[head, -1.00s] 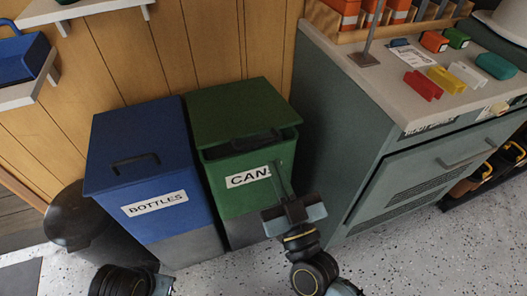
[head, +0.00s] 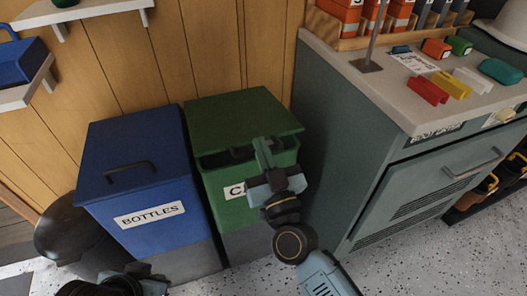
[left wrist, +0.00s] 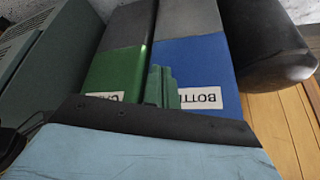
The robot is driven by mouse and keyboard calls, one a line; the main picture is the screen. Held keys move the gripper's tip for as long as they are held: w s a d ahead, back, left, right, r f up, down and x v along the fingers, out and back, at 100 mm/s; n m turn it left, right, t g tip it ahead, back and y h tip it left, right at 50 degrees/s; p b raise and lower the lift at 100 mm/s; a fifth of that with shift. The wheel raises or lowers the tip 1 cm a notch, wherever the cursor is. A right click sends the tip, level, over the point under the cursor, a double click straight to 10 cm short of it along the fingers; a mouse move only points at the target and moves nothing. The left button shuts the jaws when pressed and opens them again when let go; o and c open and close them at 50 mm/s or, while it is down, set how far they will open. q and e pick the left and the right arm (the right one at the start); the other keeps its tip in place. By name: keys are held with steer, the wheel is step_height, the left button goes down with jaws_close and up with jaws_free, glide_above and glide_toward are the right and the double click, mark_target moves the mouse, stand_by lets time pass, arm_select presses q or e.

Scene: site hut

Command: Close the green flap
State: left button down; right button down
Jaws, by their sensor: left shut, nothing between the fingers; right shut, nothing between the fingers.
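The green flap (head: 240,115) tops the green bin (head: 232,212) labelled as cans. It stands partly raised, with a dark gap between its front edge and the bin's front wall. My right gripper (head: 263,148) is shut and empty, its fingers in front of the flap's front edge and gap. Whether they touch the flap cannot be told. It covers part of the can label. My left gripper is low at the left in the head view; its shut, empty fingers (left wrist: 161,72) show in the left wrist view, in front of the bins. The flap is not visible there.
The blue bottles bin (head: 135,180) stands close at the left of the green bin, its lid down. A grey cabinet (head: 350,150) with items on top stands close at the right. A black round bin (head: 70,228) is at the far left. Speckled floor lies in front.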

arm_select(q)
steer(key=shift+w+d+r+t+h+b, duration=0.15)
steer(key=shift+w+d+r+t, duration=0.2)
steer(key=shift+w, duration=0.3)
steer(key=shift+w+d+r+t+h+b, duration=0.1)
steer(key=shift+w+r+t, duration=0.15)
steer(key=shift+w+t, duration=0.3)
steer(key=shift+w+d+r+t+h+b, duration=0.15)
steer(key=shift+w+d+r+t, duration=0.15)
steer(key=shift+w, duration=0.4)
arm_select(e)
steer(key=shift+f, duration=0.6)
